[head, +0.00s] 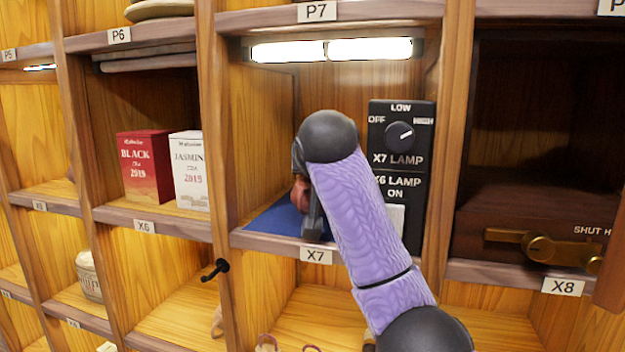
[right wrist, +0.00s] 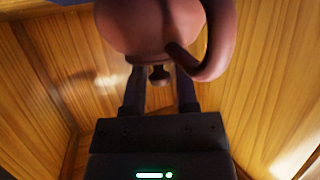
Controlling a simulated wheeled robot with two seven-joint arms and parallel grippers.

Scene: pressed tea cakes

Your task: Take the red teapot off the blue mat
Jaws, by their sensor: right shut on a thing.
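The red teapot (head: 300,194) is in the X7 compartment, mostly hidden behind my right gripper and arm in the head view. The blue mat (head: 276,218) lies on the X7 shelf floor. The right wrist view shows the teapot's round body (right wrist: 150,25), its curved handle and its lid knob, knob end towards me. My right gripper (right wrist: 160,85) is shut on the teapot near the knob, one finger on each side. I cannot tell whether the teapot's base touches the mat. My left gripper is not in view.
A black lamp panel (head: 400,160) with a knob stands at the right of X7, close to my arm. A wooden divider (head: 217,140) bounds it at left. Red (head: 146,166) and white (head: 189,170) tea boxes stand in X6. A black hook (head: 215,270) sticks out below.

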